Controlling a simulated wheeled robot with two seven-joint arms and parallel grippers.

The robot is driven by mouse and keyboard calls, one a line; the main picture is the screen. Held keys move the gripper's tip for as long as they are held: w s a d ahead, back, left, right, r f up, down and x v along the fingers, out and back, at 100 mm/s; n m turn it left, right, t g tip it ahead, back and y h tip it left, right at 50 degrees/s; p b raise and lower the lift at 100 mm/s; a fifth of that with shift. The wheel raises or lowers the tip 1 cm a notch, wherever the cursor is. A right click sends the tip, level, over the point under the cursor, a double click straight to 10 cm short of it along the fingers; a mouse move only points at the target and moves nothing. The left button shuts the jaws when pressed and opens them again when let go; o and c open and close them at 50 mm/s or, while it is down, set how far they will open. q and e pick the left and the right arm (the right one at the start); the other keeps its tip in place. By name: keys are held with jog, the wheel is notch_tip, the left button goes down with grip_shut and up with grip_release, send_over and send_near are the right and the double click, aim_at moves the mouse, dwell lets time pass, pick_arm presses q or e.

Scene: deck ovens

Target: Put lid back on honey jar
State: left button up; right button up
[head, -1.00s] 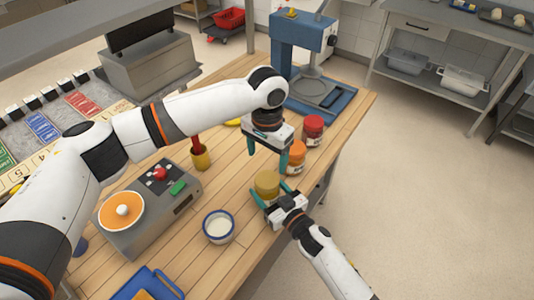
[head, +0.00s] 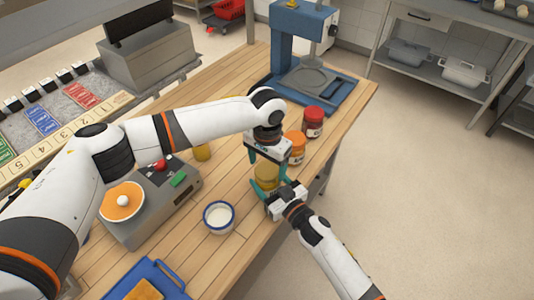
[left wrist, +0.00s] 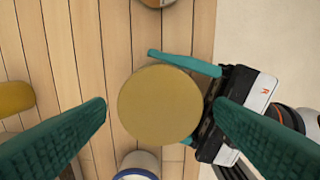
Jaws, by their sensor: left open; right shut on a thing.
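The honey jar (head: 266,183) stands on the wooden table near its right edge. My right gripper (head: 268,190) is shut around its side. In the left wrist view a flat, round, gold top (left wrist: 160,105) covers the jar's outline and looks like the lid. Whether it is seated or turned tight cannot be told. My left gripper (head: 267,165) points down over the jar, open. Its two teal fingers stand on either side of the gold top, with a gap on both sides in the left wrist view. The jar's body is mostly hidden by the fingers.
An orange jar (head: 296,146) and a red jar (head: 313,122) stand just behind. A white bowl with a blue rim (head: 219,217) is front left. A grey machine with an orange disc (head: 122,200), a blue press (head: 300,50) and a blue tray (head: 175,282) are also there.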

pick_arm(q)
jog(key=shift+f, duration=0.45)
jog(key=shift+c, duration=0.3)
jog(key=c, duration=1)
jog(key=shift+o, duration=0.2)
jog(key=m, duration=0.4)
jog(key=shift+m, duration=0.4)
jog(key=o, duration=1.1)
jog(key=shift+r, duration=2.3)
jog(key=shift+c, duration=0.4)
